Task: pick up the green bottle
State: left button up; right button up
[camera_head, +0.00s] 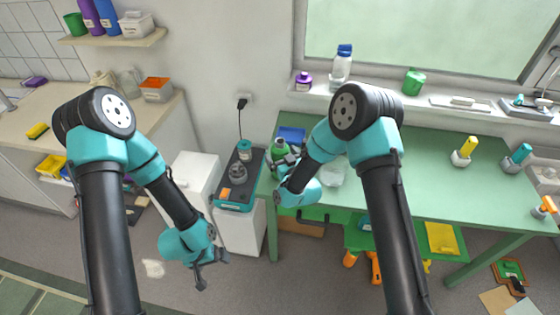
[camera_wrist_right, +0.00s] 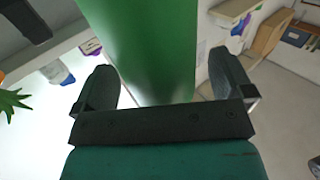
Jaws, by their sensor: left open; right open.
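The green bottle (camera_head: 280,150) stands near the left end of the green table, partly hidden by my right gripper. In the right wrist view the green bottle (camera_wrist_right: 145,45) fills the top middle, between the two dark fingers. My right gripper (camera_head: 287,163) is open around the bottle, and it also shows in the right wrist view (camera_wrist_right: 163,85). Gaps show between the bottle and both fingers. My left gripper (camera_head: 210,270) is open and empty, low over the floor at the left.
The green table (camera_head: 430,200) has a blue item (camera_head: 291,134) behind the bottle and a clear bowl (camera_head: 332,173) to its right. A grey device with a jar (camera_head: 237,174) stands left of the table. Yellow and teal items stand further right.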

jog(key=shift+w+a, duration=0.25)
jog(key=shift+w, duration=0.35)
jog(key=shift+c, duration=0.4)
jog(key=c, duration=1.1)
